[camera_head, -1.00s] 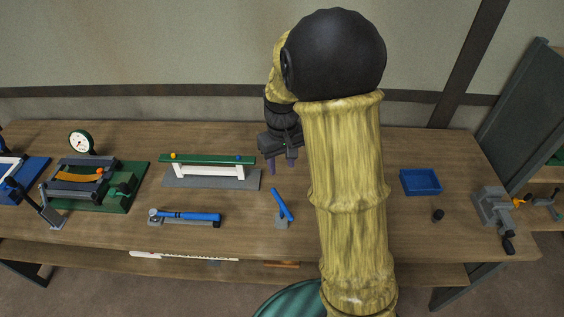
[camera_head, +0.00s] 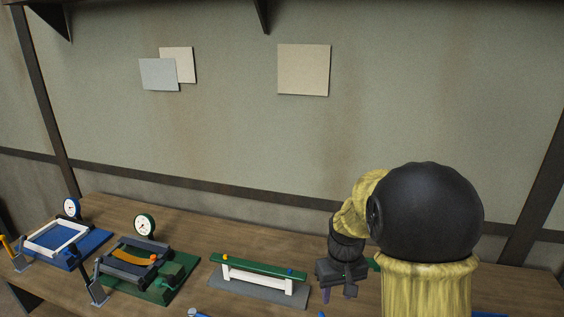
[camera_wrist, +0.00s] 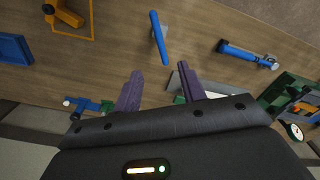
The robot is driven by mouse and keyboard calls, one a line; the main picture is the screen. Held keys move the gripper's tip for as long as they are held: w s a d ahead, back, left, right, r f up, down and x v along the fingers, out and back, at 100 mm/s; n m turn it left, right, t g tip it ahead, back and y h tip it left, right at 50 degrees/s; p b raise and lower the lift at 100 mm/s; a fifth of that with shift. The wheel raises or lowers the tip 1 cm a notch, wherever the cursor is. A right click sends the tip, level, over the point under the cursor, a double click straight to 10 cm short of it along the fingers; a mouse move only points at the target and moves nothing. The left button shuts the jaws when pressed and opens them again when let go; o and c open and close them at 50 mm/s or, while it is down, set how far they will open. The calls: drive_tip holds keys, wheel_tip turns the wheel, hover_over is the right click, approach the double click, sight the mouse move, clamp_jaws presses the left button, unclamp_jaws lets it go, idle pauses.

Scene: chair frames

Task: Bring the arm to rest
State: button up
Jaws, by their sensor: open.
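My arm rises at the right of the head view. My gripper (camera_head: 338,290) hangs from it over the bench, just right of a green-topped stand with white legs (camera_head: 258,276). In the wrist view my gripper's two purple fingers (camera_wrist: 160,88) are spread apart, with nothing between them. They are clear of a blue-handled tool (camera_wrist: 159,38) on the bench ahead. The lower part of my arm is outside the head view.
The wooden bench (camera_head: 185,238) carries a green fixture with dark bars (camera_head: 150,268), a blue fixture with a white frame (camera_head: 62,240) and dial gauges. A blue tray (camera_wrist: 14,49) and a blue-handled hammer-like tool (camera_wrist: 246,53) show in the wrist view. Sheets hang on the wall.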

drive_tip(key=s+m+t, duration=0.2)
drive_tip(key=s, duration=1)
drive_tip(key=shift+s+r, duration=0.3)
drive_tip(key=shift+s, duration=0.05)
drive_tip(key=shift+c, duration=0.5)
